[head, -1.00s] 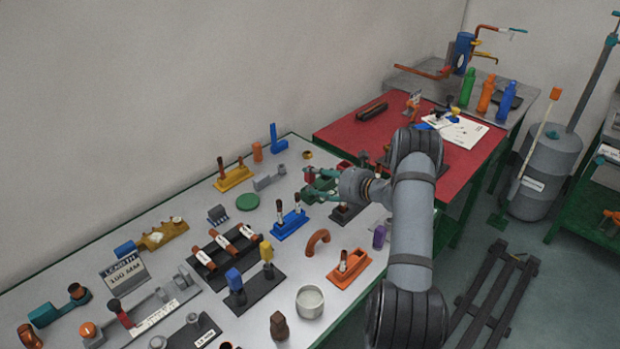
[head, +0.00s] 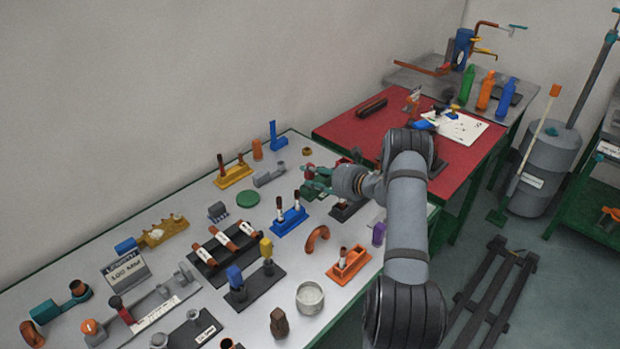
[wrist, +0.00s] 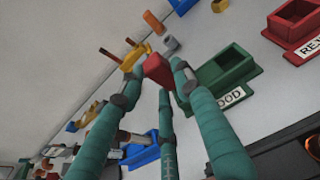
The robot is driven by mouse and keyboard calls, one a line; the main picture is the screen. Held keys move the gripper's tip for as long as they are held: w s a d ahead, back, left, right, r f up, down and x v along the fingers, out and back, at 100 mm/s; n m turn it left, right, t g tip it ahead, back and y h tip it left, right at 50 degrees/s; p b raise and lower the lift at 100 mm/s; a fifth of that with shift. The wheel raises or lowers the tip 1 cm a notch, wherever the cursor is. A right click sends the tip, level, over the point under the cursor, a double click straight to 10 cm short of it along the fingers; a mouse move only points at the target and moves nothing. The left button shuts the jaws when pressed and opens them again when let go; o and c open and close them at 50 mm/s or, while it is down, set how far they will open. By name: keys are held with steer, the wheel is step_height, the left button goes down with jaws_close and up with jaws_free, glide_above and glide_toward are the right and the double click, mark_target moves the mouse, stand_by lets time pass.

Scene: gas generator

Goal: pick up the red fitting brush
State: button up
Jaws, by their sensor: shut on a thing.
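In the wrist view, a red block-like piece (wrist: 157,68), which I take to be the red fitting brush, sits between the tips of my teal-fingered gripper (wrist: 155,80). The fingers are closed in on it, and the rest of it is not clearly visible. In the head view, a small red bit (head: 308,168) shows at the fingertips of my gripper (head: 312,180), over the far part of the grey table (head: 190,205). I cannot tell how high it is held.
A green bin marked GOOD (wrist: 222,72) is close right of the fingers, with a red bin (wrist: 295,25) beyond. A yellow stand (head: 233,177) and blue stand (head: 290,222) hold upright rods nearby. A green disc (head: 248,199) lies left of my gripper.

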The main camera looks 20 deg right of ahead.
steer(key=shift+c, duration=1)
steer(key=shift+r, duration=0.1)
